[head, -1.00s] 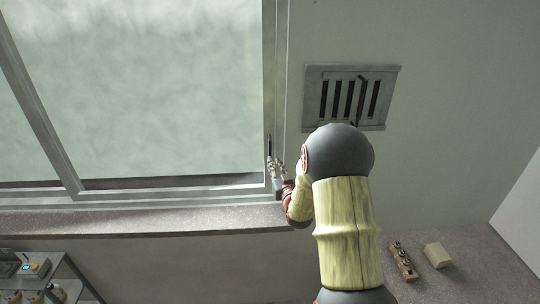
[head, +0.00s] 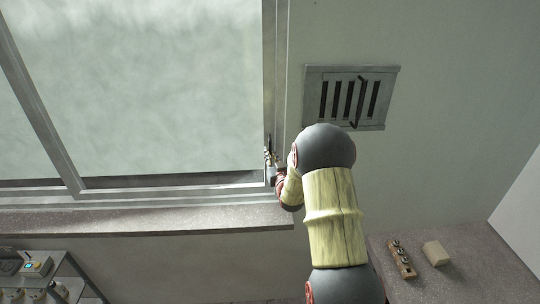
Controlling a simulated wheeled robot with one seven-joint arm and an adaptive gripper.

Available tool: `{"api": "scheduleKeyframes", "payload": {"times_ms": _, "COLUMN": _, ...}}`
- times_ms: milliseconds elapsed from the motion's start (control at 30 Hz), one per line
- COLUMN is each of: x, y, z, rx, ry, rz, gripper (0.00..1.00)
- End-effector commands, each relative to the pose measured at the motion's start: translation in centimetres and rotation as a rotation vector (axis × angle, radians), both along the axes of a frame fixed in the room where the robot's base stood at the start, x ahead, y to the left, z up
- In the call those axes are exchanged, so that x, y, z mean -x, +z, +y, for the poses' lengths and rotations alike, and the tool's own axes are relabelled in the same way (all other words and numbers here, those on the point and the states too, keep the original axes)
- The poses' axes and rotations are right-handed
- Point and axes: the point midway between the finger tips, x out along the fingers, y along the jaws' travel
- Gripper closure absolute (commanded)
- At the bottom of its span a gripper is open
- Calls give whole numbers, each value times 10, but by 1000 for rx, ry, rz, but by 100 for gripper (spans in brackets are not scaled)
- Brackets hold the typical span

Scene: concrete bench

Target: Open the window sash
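The window sash (head: 178,190) is a grey metal frame around a large frosted pane (head: 160,90) at the upper left of the head view. A dark upright handle (head: 268,142) sits low on its right stile. My gripper (head: 270,158) is at that handle, in the window's lower right corner. The gripper is small in the picture and partly hidden behind my arm, so I cannot tell whether its fingers are closed on the handle. A narrow dark strip shows along the pane's lower edge.
A speckled sill (head: 140,221) runs below the window. A slatted vent (head: 350,97) is on the wall to the right. A concrete bench (head: 460,275) at lower right holds a wooden strip with hooks (head: 401,260) and a beige block (head: 436,253). A shelf with devices (head: 40,268) stands lower left.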

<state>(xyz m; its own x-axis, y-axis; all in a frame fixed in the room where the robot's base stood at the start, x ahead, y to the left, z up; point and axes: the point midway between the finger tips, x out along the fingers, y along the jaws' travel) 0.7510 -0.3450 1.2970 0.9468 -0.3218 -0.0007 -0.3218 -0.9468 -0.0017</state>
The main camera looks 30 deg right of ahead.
Motion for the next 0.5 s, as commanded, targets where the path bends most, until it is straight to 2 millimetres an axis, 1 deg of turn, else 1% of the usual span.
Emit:
{"api": "scheduleKeyframes", "payload": {"times_ms": 33, "x": 0, "y": 0, "z": 0, "rx": 0, "ry": 0, "rz": 0, "gripper": 95}}
{"api": "scheduleKeyframes", "payload": {"times_ms": 133, "x": 0, "y": 0, "z": 0, "rx": 0, "ry": 0, "rz": 0, "gripper": 100}}
{"api": "scheduleKeyframes", "payload": {"times_ms": 500, "x": 0, "y": 0, "z": 0, "rx": 0, "ry": 0, "rz": 0, "gripper": 100}}
